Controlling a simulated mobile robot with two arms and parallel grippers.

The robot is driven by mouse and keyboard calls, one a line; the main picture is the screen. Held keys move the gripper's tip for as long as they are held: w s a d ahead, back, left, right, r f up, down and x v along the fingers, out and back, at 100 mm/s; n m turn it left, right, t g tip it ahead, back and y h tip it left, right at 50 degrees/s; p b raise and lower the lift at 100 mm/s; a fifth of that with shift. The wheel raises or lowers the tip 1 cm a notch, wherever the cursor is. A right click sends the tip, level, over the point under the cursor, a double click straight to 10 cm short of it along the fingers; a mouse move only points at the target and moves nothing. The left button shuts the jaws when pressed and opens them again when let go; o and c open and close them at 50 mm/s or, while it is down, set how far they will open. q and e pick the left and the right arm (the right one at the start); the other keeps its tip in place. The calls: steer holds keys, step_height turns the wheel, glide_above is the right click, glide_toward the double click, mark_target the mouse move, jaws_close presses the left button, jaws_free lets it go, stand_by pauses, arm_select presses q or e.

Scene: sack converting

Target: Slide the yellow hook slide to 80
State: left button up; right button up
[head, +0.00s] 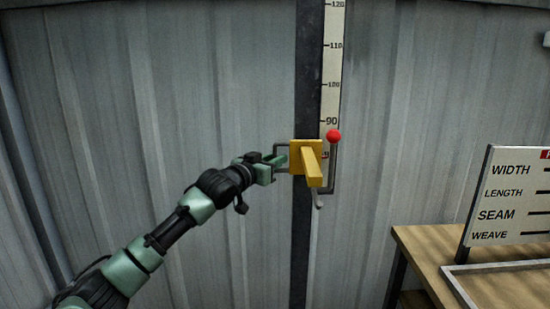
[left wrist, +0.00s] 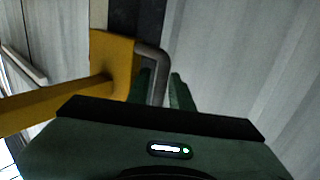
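The yellow hook slide (head: 313,169) sits on a dark vertical rail (head: 308,75), with its arm jutting toward me. Its plate is below the 90 mark of the white scale (head: 333,65), about level with the following label, which is partly hidden. A grey loop handle (head: 282,145) is on its left side. My left gripper (head: 277,162) is at this handle. In the left wrist view, its fingers (left wrist: 163,90) stand close on both sides of the handle's bar and look shut on it; the yellow slide (left wrist: 112,55) is to the left. My right gripper is out of view.
A wooden table (head: 425,250) with a sign board (head: 507,197) stands at the lower right. A grey corrugated wall (head: 170,90) is behind the rail.

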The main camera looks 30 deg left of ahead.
arm_select(q)
steer(key=shift+a+r, duration=0.1)
steer(key=shift+r, duration=0.05)
steer(key=s+b, duration=0.2)
steer(key=s, duration=0.5)
steer(key=shift+s, duration=0.4)
steer(key=shift+a, duration=0.15)
